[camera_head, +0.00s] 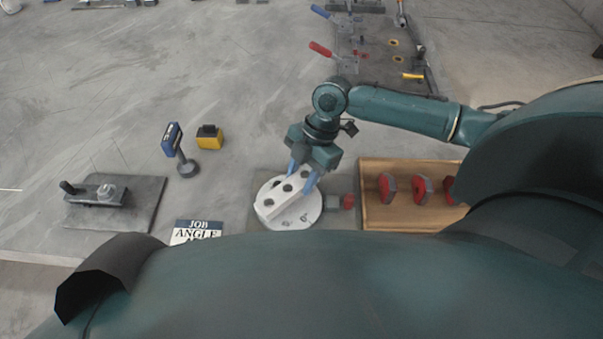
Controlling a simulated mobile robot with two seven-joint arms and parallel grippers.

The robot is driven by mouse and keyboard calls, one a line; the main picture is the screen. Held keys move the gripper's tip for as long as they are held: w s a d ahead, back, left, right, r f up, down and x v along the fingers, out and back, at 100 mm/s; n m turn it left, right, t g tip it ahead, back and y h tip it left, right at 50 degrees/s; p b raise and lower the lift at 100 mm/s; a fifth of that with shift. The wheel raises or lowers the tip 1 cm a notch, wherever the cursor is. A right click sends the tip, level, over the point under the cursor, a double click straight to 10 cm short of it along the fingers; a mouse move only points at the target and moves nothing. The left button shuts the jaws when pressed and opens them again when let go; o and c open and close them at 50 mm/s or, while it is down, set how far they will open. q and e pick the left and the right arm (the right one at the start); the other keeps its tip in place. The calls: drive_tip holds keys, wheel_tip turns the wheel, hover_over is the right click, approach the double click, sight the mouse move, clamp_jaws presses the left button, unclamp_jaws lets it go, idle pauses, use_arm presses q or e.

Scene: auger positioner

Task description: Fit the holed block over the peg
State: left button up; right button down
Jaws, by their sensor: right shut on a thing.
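A pale grey block (279,207) lies along the top of a round white disc (301,222). Dark round holes show around it; I cannot tell which are in the block and which in the disc. My right gripper (302,182) reaches down from above, its two blue fingers at the far end of the block and shut on it. I cannot tell whether the block rests on the disc or is held just above it. I cannot make out the peg; the block or the fingers may hide it. My left gripper is not in view.
A red knob (348,201) sits right of the disc. A wooden tray (375,222) holds red-and-grey pieces. Left are a dark plate (147,190) with a fixture, a blue gauge on a stand (188,168), a yellow box (210,141) and a job-angle card (196,231). Clamps lie at the back.

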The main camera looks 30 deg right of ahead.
drive_tip(key=shift+r+p, duration=0.15)
drive_tip(key=shift+p, duration=0.15)
drive_tip(key=shift+f+b, duration=0.65)
drive_tip(key=shift+f, duration=0.8)
idle(0.5)
drive_tip(key=c, duration=1)
unclamp_jaws()
drive_tip(key=shift+c, duration=0.2)
drive_tip(key=shift+o, duration=1)
drive_tip(key=shift+s+f, duration=0.1)
drive_tip(key=shift+f, duration=0.1)
drive_tip(key=shift+d+r, duration=0.15)
drive_tip(key=shift+r, duration=0.2)
drive_tip(key=v, duration=1.2)
drive_tip(key=shift+r+b, duration=0.3)
